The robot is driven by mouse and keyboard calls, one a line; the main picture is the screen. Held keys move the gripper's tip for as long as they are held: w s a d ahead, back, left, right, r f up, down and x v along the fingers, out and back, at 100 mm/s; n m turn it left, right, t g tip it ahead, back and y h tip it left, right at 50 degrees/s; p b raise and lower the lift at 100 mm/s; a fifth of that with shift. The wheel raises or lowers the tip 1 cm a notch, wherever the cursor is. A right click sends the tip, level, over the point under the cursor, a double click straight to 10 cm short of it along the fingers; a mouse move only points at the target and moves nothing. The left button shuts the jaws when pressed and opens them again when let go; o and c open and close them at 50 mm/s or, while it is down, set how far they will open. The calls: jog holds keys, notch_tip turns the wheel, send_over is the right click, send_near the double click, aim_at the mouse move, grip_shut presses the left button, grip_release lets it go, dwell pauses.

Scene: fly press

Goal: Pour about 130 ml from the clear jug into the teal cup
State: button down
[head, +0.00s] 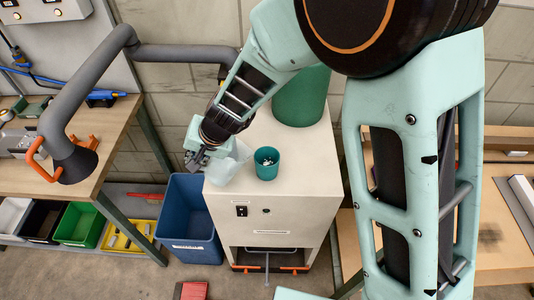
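The clear jug (228,166) is pale and see-through, at the left edge of the cream cabinet top. It looks tilted to the right, toward the cup, and its rim is close to the cup's left side. The teal cup (266,172) stands upright on the cabinet top, with some whitish, glinting content inside. My gripper (198,160) is at the jug's left side and appears closed on it. The exact finger contact is small and partly hidden. I cannot tell the liquid level in the jug or whether liquid is flowing.
The cream cabinet (290,165) also bears a large green cylinder (300,98) behind the cup. A blue bin (187,218) stands on the floor to the left. A workbench (108,135) with a grey extraction arm (60,105) is further left. The cabinet top's front right is clear.

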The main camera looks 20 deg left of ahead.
jog(key=shift+s+a+f+h, duration=0.3)
jog(key=shift+a+f+h, duration=0.1)
jog(key=shift+a+f, duration=0.25)
jog(key=shift+a+f+t, duration=0.1)
jog(key=shift+f+t, duration=0.05)
jog(key=shift+t, duration=0.15)
jog(key=shift+s+a+f+h, duration=0.1)
jog(key=shift+h, duration=0.2)
jog(key=shift+s+a+f+n+t+h, duration=0.2)
jog(key=shift+a+f+t+h, duration=0.25)
jog(key=shift+f+h, duration=0.3)
jog(key=shift+s+a+f+n+t+h, duration=0.3)
jog(key=shift+a+f+h, duration=0.2)
jog(key=shift+f, duration=0.35)
jog(key=shift+s+a+f+n+t+h, duration=0.15)
jog(key=shift+a+f+t+h, duration=0.35)
jog(key=shift+f+h, duration=0.25)
jog(key=shift+f, duration=0.1)
jog(key=shift+d, duration=0.1)
